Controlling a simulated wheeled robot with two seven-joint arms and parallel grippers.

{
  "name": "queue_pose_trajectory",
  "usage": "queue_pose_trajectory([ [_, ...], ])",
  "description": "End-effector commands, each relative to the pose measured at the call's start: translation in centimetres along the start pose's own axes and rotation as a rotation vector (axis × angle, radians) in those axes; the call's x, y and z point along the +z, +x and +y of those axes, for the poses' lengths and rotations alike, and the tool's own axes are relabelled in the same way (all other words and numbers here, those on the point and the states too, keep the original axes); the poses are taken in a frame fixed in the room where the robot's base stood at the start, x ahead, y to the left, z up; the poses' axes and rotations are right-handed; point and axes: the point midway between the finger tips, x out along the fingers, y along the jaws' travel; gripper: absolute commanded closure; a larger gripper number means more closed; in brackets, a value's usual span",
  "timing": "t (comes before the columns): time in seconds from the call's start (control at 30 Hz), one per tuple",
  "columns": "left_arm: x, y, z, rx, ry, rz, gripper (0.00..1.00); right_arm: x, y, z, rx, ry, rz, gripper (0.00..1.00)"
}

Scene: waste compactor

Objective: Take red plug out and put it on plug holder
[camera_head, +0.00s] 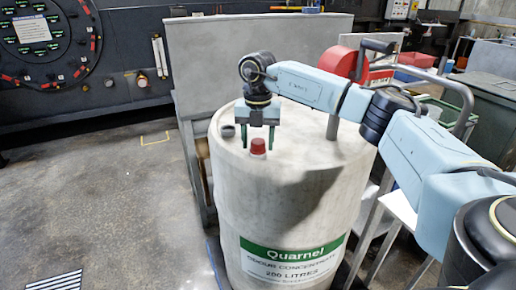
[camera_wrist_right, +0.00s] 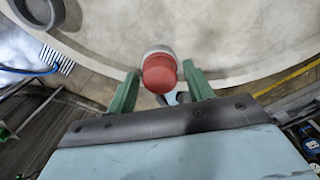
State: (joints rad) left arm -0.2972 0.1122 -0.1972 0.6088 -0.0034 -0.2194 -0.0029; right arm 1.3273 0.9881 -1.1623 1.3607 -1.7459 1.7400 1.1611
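The red plug (camera_head: 258,146) sits upright in a pale collar on top of the big white drum (camera_head: 300,200). In the right wrist view the red plug (camera_wrist_right: 160,74) shows between my right gripper's green fingertips, with a gap on each side. My right gripper (camera_head: 258,140) points down over the plug, open and empty. It also shows in the wrist view (camera_wrist_right: 161,70). A dark round cup (camera_head: 228,131) stands on the drum to the left of the plug; it may be the plug holder. It shows at the top left of the wrist view (camera_wrist_right: 38,12). My left gripper is out of view.
A grey metal panel (camera_head: 200,60) stands behind the drum. A red round part (camera_head: 345,62) and a bent metal pipe (camera_head: 455,90) are behind my right arm. A pipe (camera_head: 333,125) rises from the drum top. Open floor (camera_head: 110,190) lies to the left.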

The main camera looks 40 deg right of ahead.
Motion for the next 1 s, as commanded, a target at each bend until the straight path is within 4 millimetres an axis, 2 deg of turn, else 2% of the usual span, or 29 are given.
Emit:
queue_pose_trajectory([
  [0.03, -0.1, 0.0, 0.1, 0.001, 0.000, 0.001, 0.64, 0.0, 0.0, 0.0, 0.000, 0.000, 0.000, 0.55],
  [0.27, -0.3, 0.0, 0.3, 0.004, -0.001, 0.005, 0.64, 0.0, 0.0, 0.0, 0.000, 0.000, 0.000, 0.85],
  [0.3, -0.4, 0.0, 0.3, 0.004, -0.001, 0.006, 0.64, 0.0, 0.0, 0.0, 0.000, 0.000, 0.000, 0.67],
  [0.47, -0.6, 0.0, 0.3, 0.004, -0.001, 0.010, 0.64, 0.0, 0.0, 0.0, 0.000, 0.000, 0.000, 0.88],
  [0.5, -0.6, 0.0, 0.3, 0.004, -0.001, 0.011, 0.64, 0.0, 0.0, 0.0, 0.000, 0.000, 0.000, 0.89],
  [0.63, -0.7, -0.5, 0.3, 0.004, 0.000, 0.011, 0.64, 0.0, -0.1, 0.0, -0.001, -0.054, 0.001, 0.89],
  [0.9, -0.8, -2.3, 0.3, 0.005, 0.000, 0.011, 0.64, 0.0, -0.2, 0.0, -0.002, -0.378, 0.001, 0.89],
  [1.0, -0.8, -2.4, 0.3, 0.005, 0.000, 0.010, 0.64, 0.0, -0.1, 0.0, -0.001, -0.438, 0.001, 0.89],
])
